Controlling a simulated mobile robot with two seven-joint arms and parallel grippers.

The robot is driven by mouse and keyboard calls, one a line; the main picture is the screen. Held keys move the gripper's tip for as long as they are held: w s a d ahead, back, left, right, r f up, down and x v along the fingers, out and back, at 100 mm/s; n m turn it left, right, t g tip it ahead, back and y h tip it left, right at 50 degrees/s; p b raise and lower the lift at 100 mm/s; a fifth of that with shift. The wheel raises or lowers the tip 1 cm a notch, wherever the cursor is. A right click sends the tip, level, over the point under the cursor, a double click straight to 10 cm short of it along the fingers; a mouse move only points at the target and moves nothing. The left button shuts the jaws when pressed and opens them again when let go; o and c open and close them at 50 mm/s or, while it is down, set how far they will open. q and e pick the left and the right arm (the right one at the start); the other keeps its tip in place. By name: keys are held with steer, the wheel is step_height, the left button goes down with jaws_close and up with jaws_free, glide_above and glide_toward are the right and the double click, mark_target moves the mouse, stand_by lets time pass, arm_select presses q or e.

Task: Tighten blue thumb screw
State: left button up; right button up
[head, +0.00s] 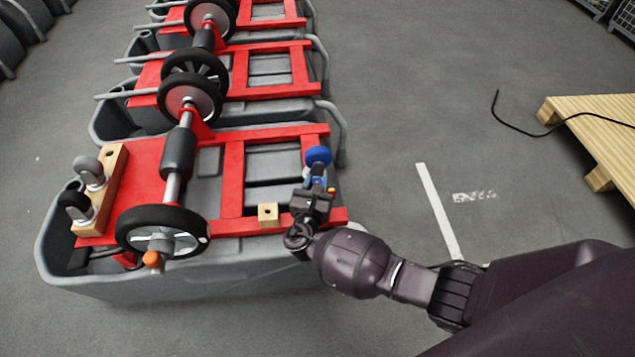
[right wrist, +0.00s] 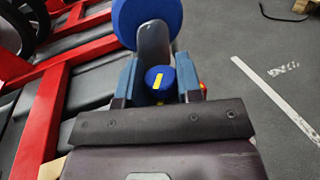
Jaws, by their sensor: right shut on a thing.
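The blue thumb screw (right wrist: 160,79), a small round blue knob with a yellow stripe, sits between the fingers of my right gripper (right wrist: 160,85) in the right wrist view. The fingers are shut on it. Just beyond it are a grey cylindrical part and a larger blue round piece (right wrist: 147,18). In the head view this larger blue piece (head: 318,155) stands at the right end of the nearest red frame (head: 233,180), and my right gripper (head: 316,182) reaches it from the front. The screw is mostly hidden there by the gripper. My left gripper is not in view.
The red frame lies on a grey tank (head: 200,275), with more tanks behind. A wooden cube (head: 268,214) sits left of my gripper. A black wheel (head: 162,231) and a wooden block with casters (head: 100,190) are farther left. A pallet (head: 595,125) stands right, beyond open floor.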

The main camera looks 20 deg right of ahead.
steer(key=m+g+h, duration=0.2)
steer(key=g+h, duration=0.1)
steer(key=shift+a+f+m, duration=0.15)
steer(key=shift+m, duration=0.25)
steer(key=m+g+h+b, duration=0.1)
steer(key=m+g+h, duration=0.1)
steer(key=g, duration=0.1)
steer(key=shift+h, duration=0.3)
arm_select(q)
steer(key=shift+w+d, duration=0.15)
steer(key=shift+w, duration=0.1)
arm_select(e)
steer(key=shift+w+m+g, duration=0.1)
steer(key=shift+m+g, duration=0.3)
steer(key=shift+m, duration=0.1)
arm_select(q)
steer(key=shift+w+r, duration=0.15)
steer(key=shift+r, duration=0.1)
arm_select(e)
steer(key=shift+g+h, duration=0.3)
steer(key=shift+h, duration=0.1)
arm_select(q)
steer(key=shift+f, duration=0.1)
arm_select(e)
steer(key=shift+r, duration=0.2)
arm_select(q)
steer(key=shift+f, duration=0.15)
arm_select(e)
steer(key=o, duration=0.9)
steer(key=shift+o, duration=0.2)
